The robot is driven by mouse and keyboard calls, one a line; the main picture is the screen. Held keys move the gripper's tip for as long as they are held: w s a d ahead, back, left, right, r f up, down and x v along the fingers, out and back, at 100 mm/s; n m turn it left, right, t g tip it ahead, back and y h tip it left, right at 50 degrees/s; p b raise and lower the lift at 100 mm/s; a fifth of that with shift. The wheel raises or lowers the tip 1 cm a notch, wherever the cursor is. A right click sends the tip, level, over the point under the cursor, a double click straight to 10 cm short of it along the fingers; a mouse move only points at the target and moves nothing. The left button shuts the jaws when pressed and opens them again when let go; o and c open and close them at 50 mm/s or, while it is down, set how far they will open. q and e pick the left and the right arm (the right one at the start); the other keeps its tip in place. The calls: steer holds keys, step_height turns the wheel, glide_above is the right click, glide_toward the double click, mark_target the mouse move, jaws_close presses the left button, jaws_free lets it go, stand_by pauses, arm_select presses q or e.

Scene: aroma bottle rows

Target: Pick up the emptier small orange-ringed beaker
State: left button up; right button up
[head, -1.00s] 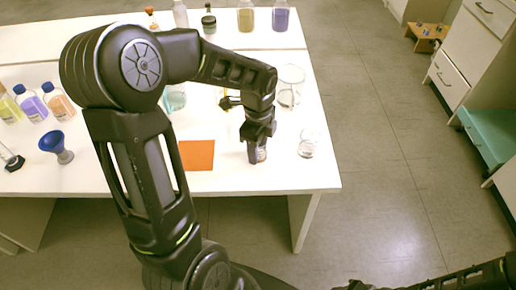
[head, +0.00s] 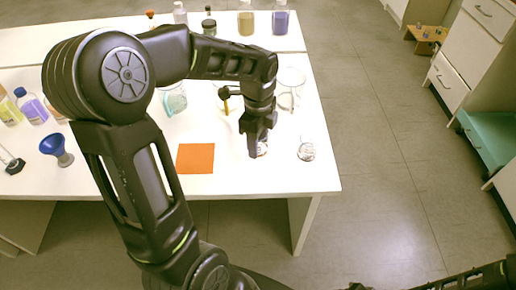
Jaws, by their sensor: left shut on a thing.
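My left gripper (head: 260,148) is shut on a small clear glass beaker (head: 263,148) near the right front of the white table. The fingers hide much of this beaker, and its ring colour and fill are too small to tell. A second small clear beaker (head: 306,151) stands on the table just to the right, apart from the gripper. My right arm shows only in part along the bottom right edge, and its fingers are not seen.
A larger clear beaker (head: 291,83) stands behind the gripper. An orange mat (head: 195,159) lies to its left. A blue funnel-shaped item (head: 55,147) and bottles (head: 32,107) are at the far left. The table front near the mat is clear.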

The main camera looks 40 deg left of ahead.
arm_select(q)
step_height(320, 180, up, 6)
steer(key=shift+f, duration=0.1)
steer(key=shift+a, duration=0.1)
stand_by(0.6)
